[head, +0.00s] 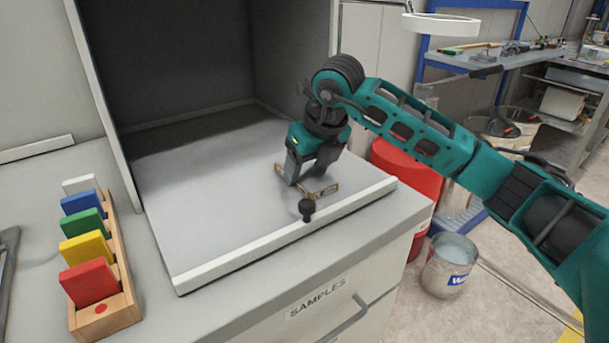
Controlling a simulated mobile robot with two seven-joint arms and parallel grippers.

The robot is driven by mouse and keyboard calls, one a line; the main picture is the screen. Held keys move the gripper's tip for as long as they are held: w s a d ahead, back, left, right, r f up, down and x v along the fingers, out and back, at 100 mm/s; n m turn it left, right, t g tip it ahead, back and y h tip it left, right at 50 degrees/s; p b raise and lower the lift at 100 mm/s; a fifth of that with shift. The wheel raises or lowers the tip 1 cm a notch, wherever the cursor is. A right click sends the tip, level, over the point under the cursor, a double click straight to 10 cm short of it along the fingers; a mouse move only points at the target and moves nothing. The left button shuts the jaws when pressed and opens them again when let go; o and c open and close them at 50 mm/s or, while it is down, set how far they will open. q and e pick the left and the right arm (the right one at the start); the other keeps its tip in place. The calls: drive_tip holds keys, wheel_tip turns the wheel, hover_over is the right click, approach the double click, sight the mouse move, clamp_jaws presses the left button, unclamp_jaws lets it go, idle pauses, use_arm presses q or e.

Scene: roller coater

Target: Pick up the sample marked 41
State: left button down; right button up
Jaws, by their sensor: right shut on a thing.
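My right gripper (308,180) points down over the pale floor of the open grey booth, near its front lip. It is shut on a small brown, wood-coloured piece (328,192) that lies low at the booth floor. The fingers partly hide this piece, and I cannot read a 41 or any other mark on it. I cannot tell whether it touches the floor. My left gripper is not in view.
A wooden rack (121,270) with white, blue, green, yellow and red blocks stands left of the booth. A black knob (307,209) sits at the booth's front lip (240,249), close to my gripper. A red drum (408,180) and a bucket (449,265) stand right of the counter.

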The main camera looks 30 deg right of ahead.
drive_tip(key=c, duration=0.4)
drive_tip(key=shift+r, duration=0.1)
drive_tip(key=shift+c, duration=0.2)
